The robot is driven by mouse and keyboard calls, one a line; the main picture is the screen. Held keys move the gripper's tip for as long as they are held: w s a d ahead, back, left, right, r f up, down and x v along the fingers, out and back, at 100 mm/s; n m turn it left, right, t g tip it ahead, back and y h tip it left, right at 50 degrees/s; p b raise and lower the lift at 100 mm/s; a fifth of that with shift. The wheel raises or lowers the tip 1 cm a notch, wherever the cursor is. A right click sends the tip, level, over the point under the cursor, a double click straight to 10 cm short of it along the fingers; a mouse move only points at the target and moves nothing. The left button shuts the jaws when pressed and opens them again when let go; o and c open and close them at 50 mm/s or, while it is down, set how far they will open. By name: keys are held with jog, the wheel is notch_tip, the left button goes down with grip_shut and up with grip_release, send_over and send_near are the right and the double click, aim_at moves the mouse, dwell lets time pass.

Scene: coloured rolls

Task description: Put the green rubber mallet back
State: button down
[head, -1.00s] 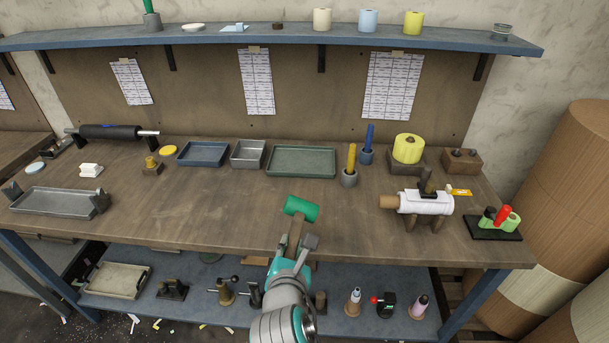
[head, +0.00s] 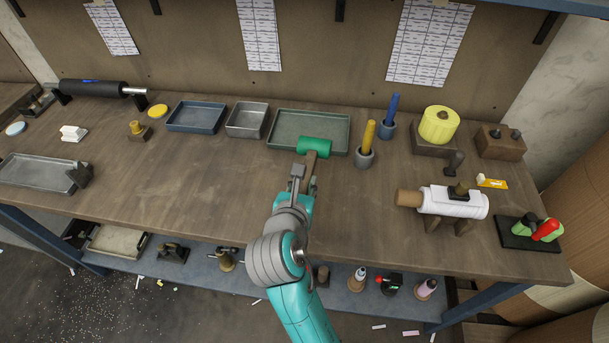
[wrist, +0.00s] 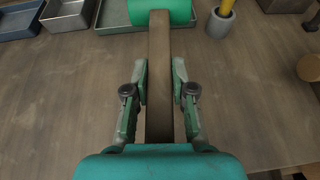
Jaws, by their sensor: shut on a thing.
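The green rubber mallet has a green cylindrical head (head: 314,147) and a brown wooden handle (wrist: 160,75). My gripper (head: 304,180) is shut on the handle, with one finger on each side of it in the wrist view (wrist: 160,85). The mallet head points away from me, at the front edge of the green-grey tray (head: 345,140) in the head view. I cannot tell whether the head touches the tray or hangs above it. The lower end of the handle is hidden by my gripper.
Right of the mallet, a grey cup (head: 365,158) holds a yellow stick and another cup (head: 387,130) holds a blue one. A white roll on a stand (head: 452,203) sits further right. Blue (head: 197,117) and grey (head: 247,120) trays lie left.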

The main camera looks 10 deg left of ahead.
jog(key=shift+f, duration=3.9)
jog(key=shift+d+r+m+y, duration=0.1)
jog(key=shift+r+m+y, duration=0.45)
jog(key=shift+m, duration=0.25)
jog(key=shift+f, duration=0.7)
jog(key=shift+c, duration=2)
grip_release()
jog(key=shift+f, duration=0.1)
jog(key=shift+s, duration=0.15)
